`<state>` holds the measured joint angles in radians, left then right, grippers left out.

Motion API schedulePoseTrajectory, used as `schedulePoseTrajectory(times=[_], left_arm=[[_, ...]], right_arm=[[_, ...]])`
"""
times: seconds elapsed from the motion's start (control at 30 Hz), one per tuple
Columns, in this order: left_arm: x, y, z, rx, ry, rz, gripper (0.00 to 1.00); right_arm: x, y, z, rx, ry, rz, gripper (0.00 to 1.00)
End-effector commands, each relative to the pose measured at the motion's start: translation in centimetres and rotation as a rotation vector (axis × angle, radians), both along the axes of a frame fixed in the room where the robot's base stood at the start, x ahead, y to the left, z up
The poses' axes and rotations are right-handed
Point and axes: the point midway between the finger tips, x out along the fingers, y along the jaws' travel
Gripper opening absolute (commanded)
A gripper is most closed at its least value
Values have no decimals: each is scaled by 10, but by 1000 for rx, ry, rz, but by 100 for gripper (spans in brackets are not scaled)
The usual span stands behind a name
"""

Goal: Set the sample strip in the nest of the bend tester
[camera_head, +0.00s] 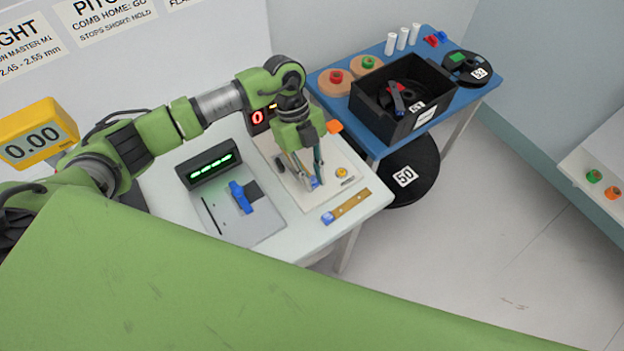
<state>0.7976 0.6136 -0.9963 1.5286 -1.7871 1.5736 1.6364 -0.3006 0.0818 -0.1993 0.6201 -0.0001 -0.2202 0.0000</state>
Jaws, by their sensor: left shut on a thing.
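My left gripper (310,181) points down over the pale base plate (291,185) of a unit with a red "0" display (258,117), which looks like the bend tester. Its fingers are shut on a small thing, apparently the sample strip. The fingers hide most of it; a bit of blue shows at the tips. I cannot tell whether it touches the plate or sits in the nest. My right gripper is not in view.
A grey device with green lights (210,170) and a blue slider (241,197) stands left of the tester. A yellow "0.00" display (38,134) is farther left. A blue table (455,97) at the back right bears a black bin (372,112) and spools. A black reel (412,160) is below.

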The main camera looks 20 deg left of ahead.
Motion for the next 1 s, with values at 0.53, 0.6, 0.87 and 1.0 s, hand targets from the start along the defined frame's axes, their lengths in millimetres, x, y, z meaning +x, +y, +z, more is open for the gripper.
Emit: schedulePoseTrajectory(times=[0.53,0.6,0.87,1.0], left_arm=[[0,0,-31,0,0,-1,26],[0,0,-31,1,1,0,33],[0,0,-30,1,1,0,33],[2,3,-25,1,-2,-1,33]], right_arm=[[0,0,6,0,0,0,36],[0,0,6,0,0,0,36],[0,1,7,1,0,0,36],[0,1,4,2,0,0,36]])
